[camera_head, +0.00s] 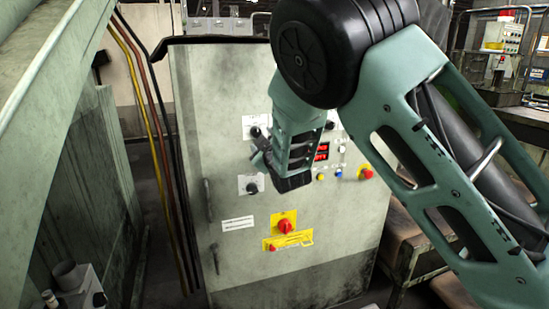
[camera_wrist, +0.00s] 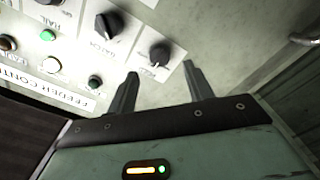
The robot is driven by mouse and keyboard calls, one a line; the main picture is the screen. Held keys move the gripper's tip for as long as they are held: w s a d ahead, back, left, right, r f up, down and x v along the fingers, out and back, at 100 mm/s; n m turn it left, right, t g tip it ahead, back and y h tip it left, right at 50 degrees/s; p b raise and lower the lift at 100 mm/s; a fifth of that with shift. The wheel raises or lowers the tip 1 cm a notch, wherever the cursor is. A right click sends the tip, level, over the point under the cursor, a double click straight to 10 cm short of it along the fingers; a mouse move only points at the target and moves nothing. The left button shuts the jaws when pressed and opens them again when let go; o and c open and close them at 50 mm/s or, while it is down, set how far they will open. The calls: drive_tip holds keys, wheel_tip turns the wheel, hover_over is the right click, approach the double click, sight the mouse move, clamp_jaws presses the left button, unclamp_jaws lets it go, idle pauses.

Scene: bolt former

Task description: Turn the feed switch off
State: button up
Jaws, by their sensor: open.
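The grey control cabinet (camera_head: 320,255) stands in front of me. A black rotary knob on a pale label plate (camera_wrist: 160,54) is just beyond my fingertips in the wrist view, lined up between them. A second black knob (camera_wrist: 107,26) sits to its left. Their labels are tilted and too small to read surely, so I cannot tell which is the feed switch. In the head view, black knobs show above (camera_head: 255,132) and below (camera_head: 252,188) my gripper (camera_head: 258,153). My gripper (camera_wrist: 160,70) is open and empty, its fingers apart; contact with the knob cannot be told.
A red rotary switch on yellow (camera_head: 285,226) is lower on the cabinet. A red emergency button (camera_head: 366,173) is to the right. Green (camera_wrist: 48,35) and white (camera_wrist: 51,65) buttons lie left of the knobs. A vertical handle (camera_head: 208,200) runs along the cabinet's left side.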

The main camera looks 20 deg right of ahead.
drive_tip(key=s+b, duration=0.1)
drive_tip(key=s, duration=1.1)
drive_tip(key=s+a+f+m+g+y+p, duration=0.1)
drive_tip(key=s+a+f+g+y, duration=0.1)
drive_tip(key=s+a+f+g, duration=0.4)
drive_tip(key=s+a+f+m+g+y, duration=0.1)
drive_tip(key=s+a+g+y, duration=0.2)
drive_tip(key=s, duration=0.5)
drive_tip(key=s+d+g+h, duration=0.1)
drive_tip(key=s+g, duration=0.3)
drive_tip(key=s, duration=0.7)
drive_tip(key=s+d+g+h+p, duration=0.1)
drive_tip(key=s+g+h, duration=0.2)
drive_tip(key=s, duration=0.8)
drive_tip(key=shift+s+d+r+n+g, duration=0.15)
drive_tip(key=shift+d+r+n+g, duration=0.15)
drive_tip(key=shift+g, duration=0.7)
